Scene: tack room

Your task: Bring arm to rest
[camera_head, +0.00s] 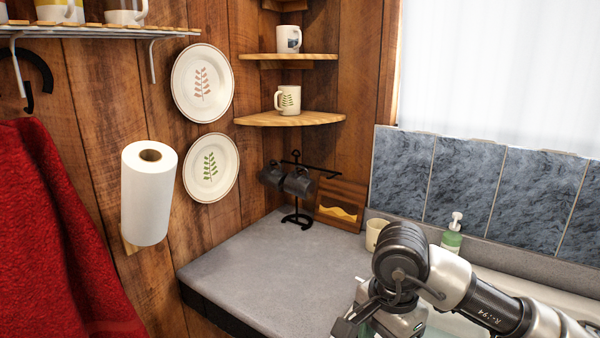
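My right arm (490,300) comes in from the lower right, silver and black, and reaches over the sink area. It bends down at a dark wrist joint beside the grey counter (255,270). My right gripper (368,320) points down at the bottom edge of the picture. Its fingertips are cut off or hidden, so I cannot tell whether it is open or holds anything. My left arm and gripper are not in view.
A cream mug (375,233) and a green soap bottle (452,238) stand close behind the arm. A black mug stand (297,195) and wooden board (341,204) occupy the corner. Paper towels (146,200) hang on the left wall. The counter's left-front part is clear.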

